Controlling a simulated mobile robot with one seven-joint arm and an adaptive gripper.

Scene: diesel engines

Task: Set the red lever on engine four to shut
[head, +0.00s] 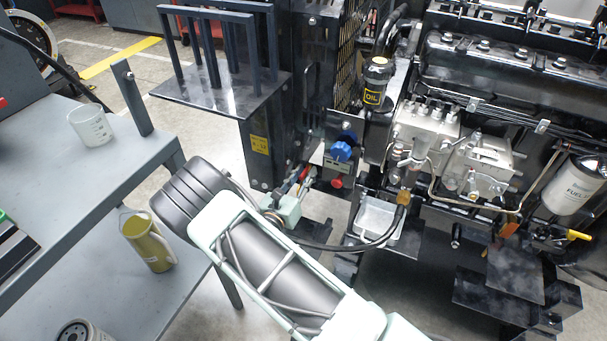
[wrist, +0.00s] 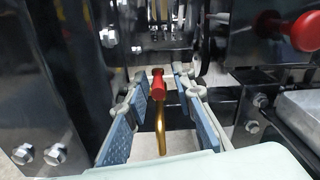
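The red lever (wrist: 158,88) shows in the wrist view as a red grip on a bent brass-coloured rod hanging below it. My gripper (wrist: 161,83) is open, with its two blue-padded fingers on either side of the red grip. A gap shows on the left of the grip; the right fingertip is close to it, and I cannot tell if they touch. In the head view my gripper (head: 292,197) is low beside the black engine frame, and a small red piece, probably the lever (head: 304,173), shows at its tips. No engine number is readable.
A red round knob (wrist: 305,32) is at upper right in the wrist view. The head view shows a blue knob (head: 341,151), an oil filler (head: 376,82), a metal tray (head: 377,219) and a grey bench (head: 60,165) with a beaker (head: 91,126). A yellow jug (head: 148,241) stands lower.

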